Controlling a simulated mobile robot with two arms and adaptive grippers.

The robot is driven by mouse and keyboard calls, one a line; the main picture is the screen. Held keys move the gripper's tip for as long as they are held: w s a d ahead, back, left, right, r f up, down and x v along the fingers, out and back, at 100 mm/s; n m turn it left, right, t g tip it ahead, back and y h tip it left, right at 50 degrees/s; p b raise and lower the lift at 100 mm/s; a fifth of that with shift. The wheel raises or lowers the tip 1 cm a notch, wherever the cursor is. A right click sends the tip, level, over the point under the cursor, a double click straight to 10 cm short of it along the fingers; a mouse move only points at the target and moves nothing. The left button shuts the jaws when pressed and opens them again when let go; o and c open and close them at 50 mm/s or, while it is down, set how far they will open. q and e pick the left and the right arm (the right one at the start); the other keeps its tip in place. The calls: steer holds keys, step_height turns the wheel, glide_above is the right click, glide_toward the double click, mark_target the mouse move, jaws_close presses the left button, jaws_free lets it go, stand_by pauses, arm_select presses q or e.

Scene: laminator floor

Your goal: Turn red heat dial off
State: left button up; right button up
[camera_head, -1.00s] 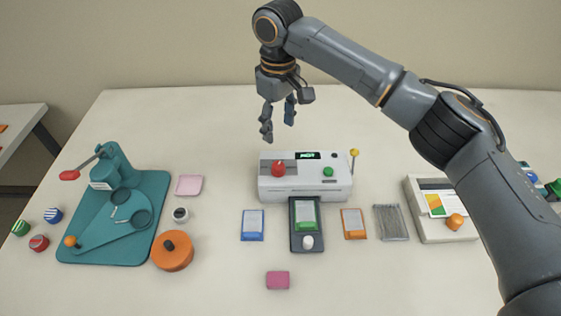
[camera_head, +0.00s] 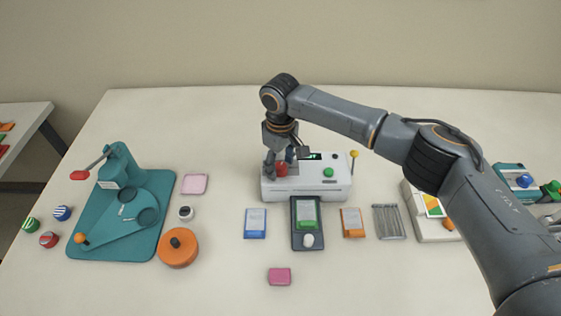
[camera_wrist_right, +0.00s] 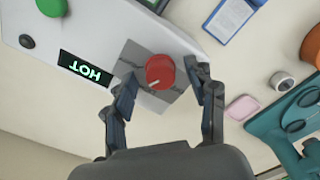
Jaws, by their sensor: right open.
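The red heat dial (camera_head: 281,170) sits on a grey plate on the top of the white laminator (camera_head: 335,188). In the right wrist view the dial (camera_wrist_right: 160,71) has a pale pointer mark, and a display (camera_wrist_right: 86,69) beside it reads HOT in green. My right gripper (camera_head: 280,168) points down over the dial. Its two open fingers (camera_wrist_right: 166,88) stand on either side of the dial, and a gap shows between them and it. My left gripper is not in view.
A green button (camera_head: 328,172) and a yellow-tipped lever (camera_head: 354,154) are on the laminator's right side. Cards and a dark holder (camera_head: 307,240) lie in front. A teal board (camera_head: 105,240) with a press stands left. Bare table lies behind the laminator.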

steer(key=shift+c, duration=0.2)
steer(key=c, duration=1.1)
steer(key=shift+r+n, duration=0.1)
steer(key=shift+n, duration=0.3)
steer(key=n+p, duration=0.1)
steer(key=n, duration=0.1)
steer(key=shift+n, duration=0.4)
steer(key=n+p, duration=0.1)
steer(key=n, duration=0.3)
steer(key=shift+n, duration=0.3)
steer(key=n, duration=0.4)
steer(key=shift+p, duration=0.3)
steer(key=n, duration=0.4)
steer(key=shift+a+n, duration=0.1)
steer(key=shift+n, duration=0.2)
